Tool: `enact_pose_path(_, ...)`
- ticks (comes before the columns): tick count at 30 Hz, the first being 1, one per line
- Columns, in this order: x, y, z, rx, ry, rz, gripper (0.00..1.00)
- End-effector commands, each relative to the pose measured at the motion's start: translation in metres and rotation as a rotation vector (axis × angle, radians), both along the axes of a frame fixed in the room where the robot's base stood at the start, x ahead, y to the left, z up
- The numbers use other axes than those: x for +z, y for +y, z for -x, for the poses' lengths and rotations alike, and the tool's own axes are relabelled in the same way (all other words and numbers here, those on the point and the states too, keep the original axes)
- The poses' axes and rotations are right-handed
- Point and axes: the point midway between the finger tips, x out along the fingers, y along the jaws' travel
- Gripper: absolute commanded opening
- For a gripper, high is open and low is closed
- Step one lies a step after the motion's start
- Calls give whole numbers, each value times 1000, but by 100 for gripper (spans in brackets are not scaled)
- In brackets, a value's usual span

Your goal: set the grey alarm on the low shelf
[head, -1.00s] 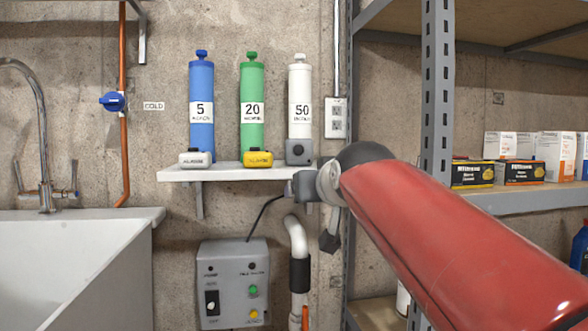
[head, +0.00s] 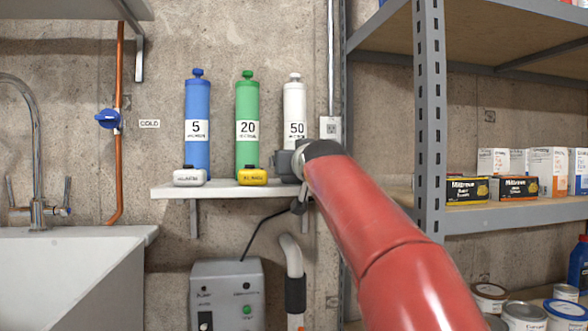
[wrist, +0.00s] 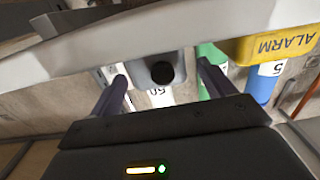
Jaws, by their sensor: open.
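The grey alarm (head: 285,166) stands at the right end of a white wall shelf (head: 222,190), in front of the white "50" cartridge; my wrist hides its right part in the head view. In the wrist view, which is upside down, the alarm (wrist: 157,66) shows its round black button, between the lines of my two fingers. My gripper (wrist: 163,82) is open, one finger toward each side of the alarm. Contact cannot be told. The shelf's edge (wrist: 130,36) crosses the top of that view. I cannot tell whether this is the low shelf named.
A yellow alarm (head: 252,175) and a white alarm (head: 189,176) stand left on the same shelf, before green (head: 247,150) and blue (head: 198,150) cartridges. A metal rack post (head: 430,120) rises at right. A control box (head: 228,295) and pipe (head: 292,265) are below.

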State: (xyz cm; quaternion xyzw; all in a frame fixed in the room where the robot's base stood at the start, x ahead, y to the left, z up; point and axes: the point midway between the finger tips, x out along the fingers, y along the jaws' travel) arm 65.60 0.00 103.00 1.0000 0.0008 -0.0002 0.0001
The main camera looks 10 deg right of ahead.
Motion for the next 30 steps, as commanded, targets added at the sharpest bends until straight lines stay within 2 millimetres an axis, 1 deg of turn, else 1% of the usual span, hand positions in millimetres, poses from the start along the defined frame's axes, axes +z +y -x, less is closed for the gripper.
enact_pose_path(7,0,0,-2,0,-1,0,82)
enact_pose_path(8,0,0,-2,0,-1,0,80)
enact_pose_path(18,0,0,-2,0,0,0,36)
enact_pose_path(21,1,0,-2,0,-1,0,26)
enact_pose_path(26,1,0,-2,0,-1,0,26)
enact_pose_path(30,6,0,-2,0,-3,0,26)
